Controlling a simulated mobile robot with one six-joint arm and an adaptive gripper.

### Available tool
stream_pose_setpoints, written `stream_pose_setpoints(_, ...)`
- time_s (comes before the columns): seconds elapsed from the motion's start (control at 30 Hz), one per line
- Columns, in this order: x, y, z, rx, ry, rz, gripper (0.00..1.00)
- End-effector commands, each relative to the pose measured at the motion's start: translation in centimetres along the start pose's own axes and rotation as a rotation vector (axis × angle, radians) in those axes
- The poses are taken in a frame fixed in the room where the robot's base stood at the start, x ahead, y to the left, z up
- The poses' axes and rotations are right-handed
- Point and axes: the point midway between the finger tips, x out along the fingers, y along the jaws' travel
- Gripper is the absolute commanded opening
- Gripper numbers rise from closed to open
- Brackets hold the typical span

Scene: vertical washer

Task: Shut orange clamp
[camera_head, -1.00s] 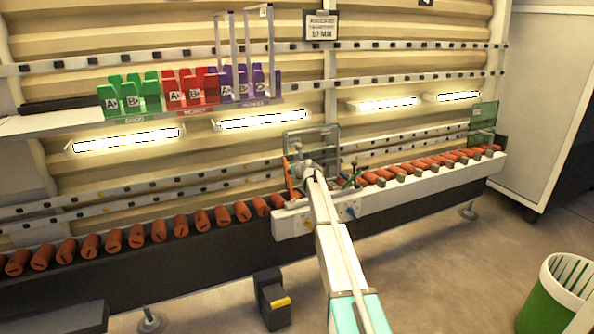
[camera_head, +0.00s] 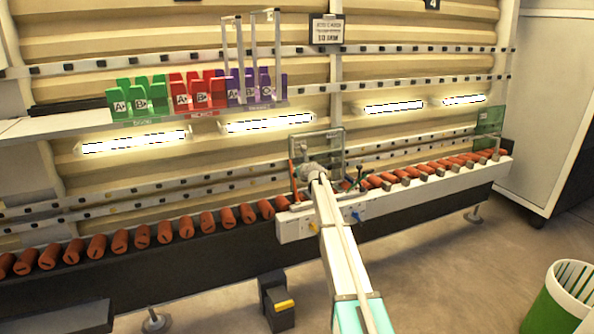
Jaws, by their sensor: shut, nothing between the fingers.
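An upright orange clamp handle (camera_head: 292,176) stands at the left side of the fixture on the white rail (camera_head: 295,228). A clear, grey-framed panel (camera_head: 330,146) stands behind it. My arm reaches up from the bottom to this fixture. My gripper (camera_head: 314,171) is at the arm's far end, just right of the orange handle, small and seen from behind. It is shut with nothing held. Its fingertips are largely hidden, so I cannot tell whether it touches the clamp.
Orange rollers (camera_head: 164,231) line the conveyor on both sides. Coloured folders (camera_head: 200,92) stand on a shelf above left. A black-and-yellow pedal box (camera_head: 277,300) and a green bin (camera_head: 565,300) are on the floor.

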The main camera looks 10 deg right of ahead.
Motion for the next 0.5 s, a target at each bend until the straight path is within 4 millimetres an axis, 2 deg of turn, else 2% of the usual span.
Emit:
stream_pose_setpoints(0.17,-2.1,-0.1,0.9,0.001,0.000,0.000,0.00)
stream_pose_setpoints(0.5,-3.6,-0.2,3.4,0.001,0.000,-0.001,0.00)
